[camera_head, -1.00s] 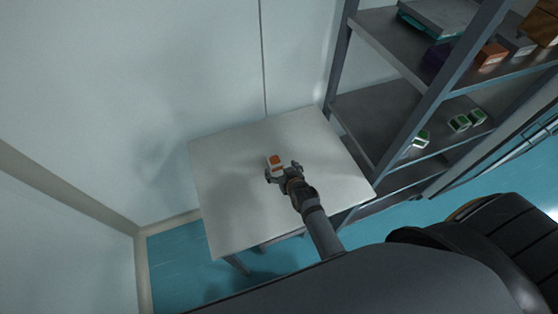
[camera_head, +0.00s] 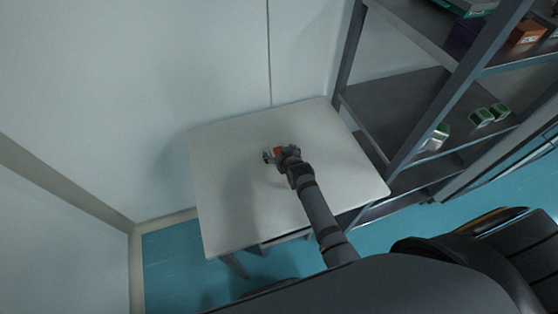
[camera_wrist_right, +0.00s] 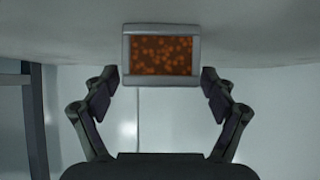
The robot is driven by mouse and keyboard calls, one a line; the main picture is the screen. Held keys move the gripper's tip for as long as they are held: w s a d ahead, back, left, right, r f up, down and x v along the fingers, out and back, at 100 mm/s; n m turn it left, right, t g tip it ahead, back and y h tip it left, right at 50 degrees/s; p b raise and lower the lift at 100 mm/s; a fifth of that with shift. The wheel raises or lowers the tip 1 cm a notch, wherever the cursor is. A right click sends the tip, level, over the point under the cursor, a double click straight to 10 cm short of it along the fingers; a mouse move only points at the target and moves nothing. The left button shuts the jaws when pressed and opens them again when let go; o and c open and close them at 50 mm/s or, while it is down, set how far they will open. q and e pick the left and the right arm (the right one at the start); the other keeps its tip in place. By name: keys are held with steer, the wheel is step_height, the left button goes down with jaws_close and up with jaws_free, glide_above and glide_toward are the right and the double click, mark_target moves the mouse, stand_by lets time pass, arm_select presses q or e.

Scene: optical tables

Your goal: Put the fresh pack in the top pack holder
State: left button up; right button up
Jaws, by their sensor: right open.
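The pack, a small white-edged block with an orange face, is on the white table. In the right wrist view the pack (camera_wrist_right: 161,55) is upright in the frame, with a grey rim and a speckled orange face. My right gripper (camera_head: 282,155) is open at the pack. In the wrist view its fingers (camera_wrist_right: 161,88) stand on either side of the pack's near edge, with a gap on both sides. My left gripper is out of view. I see no pack holder that I can identify.
The white table (camera_head: 225,195) is otherwise bare. A grey shelf rack (camera_head: 393,105) stands to its right, with green-and-white packs (camera_head: 482,117) and an orange-brown box (camera_head: 527,32). Pale walls (camera_head: 120,80) close off the back and left.

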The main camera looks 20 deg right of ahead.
steer(key=shift+w+f, duration=0.15)
steer(key=c, duration=1.5)
